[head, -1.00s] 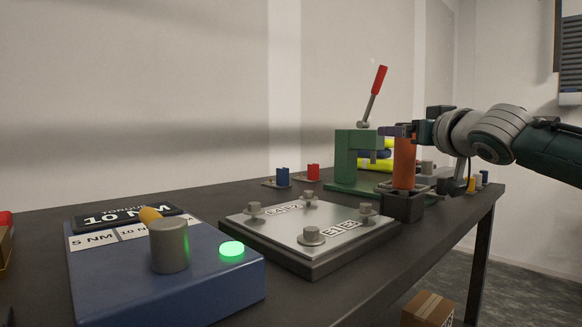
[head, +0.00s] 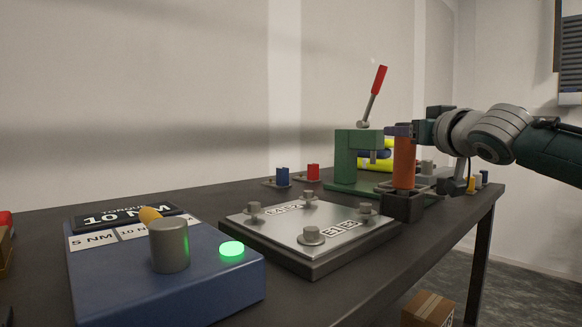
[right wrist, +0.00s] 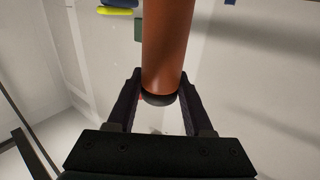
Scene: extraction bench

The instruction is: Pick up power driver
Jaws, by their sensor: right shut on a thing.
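The power driver (head: 404,163) is an upright orange-red cylinder. Its lower end sits in a dark square holder (head: 403,208) near the right end of the bench. My right gripper (head: 400,131) reaches in from the right and is shut on the driver near its top. In the right wrist view the driver (right wrist: 167,45) stands between the two dark fingers (right wrist: 161,78), and its black rounded end shows. Its tip inside the holder is hidden. My left gripper is not in view.
A green press (head: 356,160) with a red lever stands just behind the driver. A metal plate (head: 290,228) with several grey knobs lies left of the holder. A blue torque box (head: 200,290) with a lit green button is at front left. The bench's front edge is close to the holder.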

